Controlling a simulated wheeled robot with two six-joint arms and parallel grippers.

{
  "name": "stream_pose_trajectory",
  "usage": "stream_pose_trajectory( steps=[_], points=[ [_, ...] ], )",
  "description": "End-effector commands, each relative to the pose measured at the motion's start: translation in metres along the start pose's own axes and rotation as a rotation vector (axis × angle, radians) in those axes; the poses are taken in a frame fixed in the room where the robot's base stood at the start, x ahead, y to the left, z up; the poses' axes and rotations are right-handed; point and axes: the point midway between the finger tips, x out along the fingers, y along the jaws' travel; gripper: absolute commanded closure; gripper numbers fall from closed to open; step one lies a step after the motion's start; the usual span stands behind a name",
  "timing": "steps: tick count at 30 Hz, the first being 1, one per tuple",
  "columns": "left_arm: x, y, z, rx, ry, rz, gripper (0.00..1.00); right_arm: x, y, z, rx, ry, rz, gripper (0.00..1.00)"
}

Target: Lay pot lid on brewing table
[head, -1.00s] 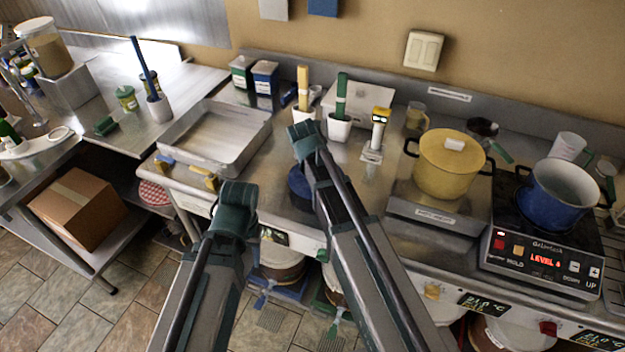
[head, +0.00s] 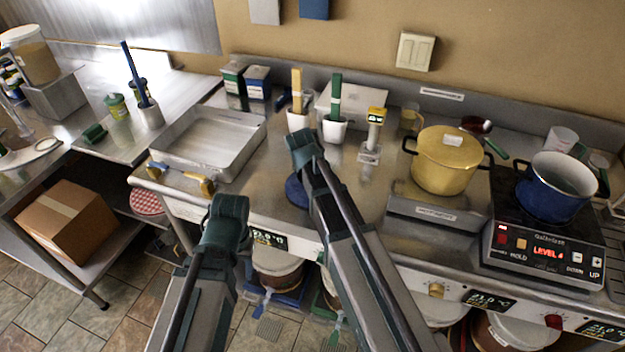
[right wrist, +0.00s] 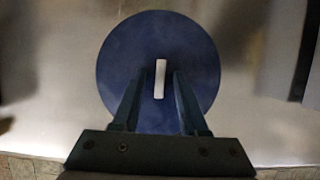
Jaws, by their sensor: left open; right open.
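The blue pot lid (head: 296,191) lies on the steel brewing table (head: 258,185) near its front edge, partly hidden behind my right arm. In the right wrist view the lid (right wrist: 125,55) shows as a round blue disc with a white bar handle (right wrist: 160,79). My right gripper (head: 303,143) is open over the lid; in the right wrist view its fingers (right wrist: 155,80) stand on either side of the handle with gaps. My left gripper (head: 230,208) is open and empty in front of the table's edge.
A blue open pot (head: 555,188) stands on the induction cooker (head: 545,258). A lidded yellow pot (head: 445,160) stands on a hot plate at its left. A steel tray (head: 208,143) and tool cups lie behind and left of the lid. Lidded buckets (head: 277,268) stand under the table.

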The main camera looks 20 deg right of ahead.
Motion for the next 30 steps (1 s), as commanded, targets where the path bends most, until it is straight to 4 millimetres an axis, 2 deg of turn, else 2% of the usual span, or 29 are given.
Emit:
stream_pose_trajectory(
  steps=[6,11,17,30],
  points=[
    [-0.003,0.000,0.000,0.000,0.000,0.000,0.50,-0.003,0.000,0.001,0.000,0.000,0.000,0.57],
    [-0.013,-0.001,0.001,0.000,0.000,0.000,0.50,-0.014,0.000,0.002,0.000,0.000,0.000,0.57],
    [-0.037,-0.004,0.002,0.000,0.000,0.000,0.50,-0.039,-0.001,0.003,0.000,0.000,0.000,0.57],
    [-0.101,-0.010,0.006,0.001,0.000,0.000,0.50,-0.109,-0.001,0.003,0.000,0.000,0.000,0.57]
  ],
)
